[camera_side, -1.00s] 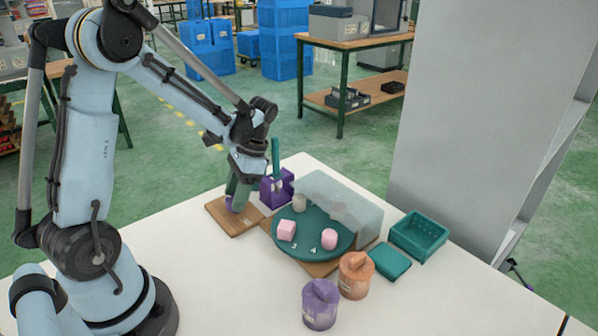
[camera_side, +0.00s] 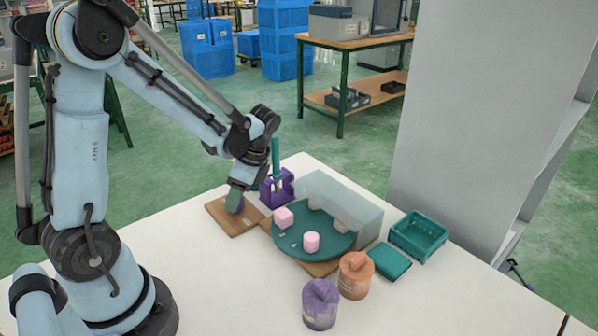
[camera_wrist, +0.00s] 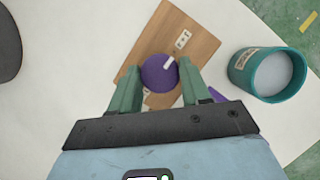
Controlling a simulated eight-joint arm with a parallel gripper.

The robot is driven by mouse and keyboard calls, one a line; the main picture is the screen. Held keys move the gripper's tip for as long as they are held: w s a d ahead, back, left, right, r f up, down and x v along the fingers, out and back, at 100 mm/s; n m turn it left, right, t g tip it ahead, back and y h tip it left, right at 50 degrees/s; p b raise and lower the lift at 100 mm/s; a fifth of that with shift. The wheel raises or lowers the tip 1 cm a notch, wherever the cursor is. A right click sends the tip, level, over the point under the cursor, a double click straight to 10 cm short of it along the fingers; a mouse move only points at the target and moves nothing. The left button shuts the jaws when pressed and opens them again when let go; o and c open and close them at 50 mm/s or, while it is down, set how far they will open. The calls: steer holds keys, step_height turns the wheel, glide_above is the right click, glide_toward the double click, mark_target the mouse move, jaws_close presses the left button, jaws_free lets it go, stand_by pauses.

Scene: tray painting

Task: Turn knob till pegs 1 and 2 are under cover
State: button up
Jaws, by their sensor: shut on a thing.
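My gripper (camera_side: 236,197) is shut on the purple knob (camera_wrist: 157,76), one green finger on each side of it. The knob, with a white mark on top, sits on a wooden board (camera_wrist: 195,38). In the side view, a teal turntable (camera_side: 290,238) carries two pink pegs, one at its left (camera_side: 284,217) and one at its front (camera_side: 311,242). Two pale pegs (camera_side: 314,203) (camera_side: 341,225) stand at the back and right, seen through the clear cover (camera_side: 355,200). Small white labels mark the disc, too small to read.
A purple pot (camera_side: 320,305), an orange pot (camera_side: 355,275), a teal lid (camera_side: 390,262) and a teal crate (camera_side: 420,235) stand right. A teal cup (camera_wrist: 268,75) stands beside the board.

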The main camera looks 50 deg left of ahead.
stand_by(0.3)
steer(key=o, duration=1.1)
steer(key=shift+c, duration=0.2)
steer(key=shift+r, duration=0.1)
steer(key=v, duration=1.2)
steer(key=s+d+f+n+t+h, duration=0.1)
steer(key=s+d+n+t+h, duration=0.2)
steer(key=d+n+t, duration=0.6)
steer(key=shift+d+t, duration=0.3)
steer(key=shift+t, duration=0.3)
